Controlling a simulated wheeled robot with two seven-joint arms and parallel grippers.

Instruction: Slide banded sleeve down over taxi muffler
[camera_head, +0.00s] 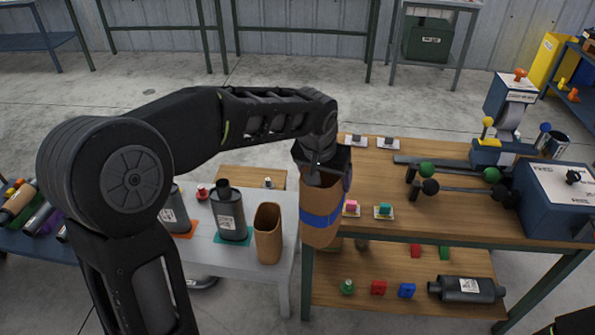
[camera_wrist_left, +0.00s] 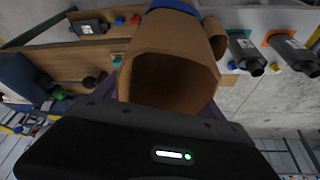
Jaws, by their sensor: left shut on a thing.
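My left gripper (camera_head: 324,168) is shut on the rim of the banded sleeve (camera_head: 319,228), a brown open tube with a blue band. The sleeve hangs roughly upright at the work table's left edge. Its open end faces the camera in the left wrist view (camera_wrist_left: 168,80). A grey muffler (camera_head: 230,216) stands on a teal mat on the white table to the left. Another muffler (camera_head: 173,212) stands on an orange mat, partly behind my arm. I cannot tell which is the taxi muffler. Both are apart from the sleeve.
A plain brown sleeve (camera_head: 268,236) stands between the teal-mat muffler and the held sleeve. The white table (camera_head: 262,282) adjoins the wooden work table (camera_head: 440,223), which carries tools and a blue box (camera_head: 555,205). Another muffler (camera_head: 467,289) lies on the lower shelf.

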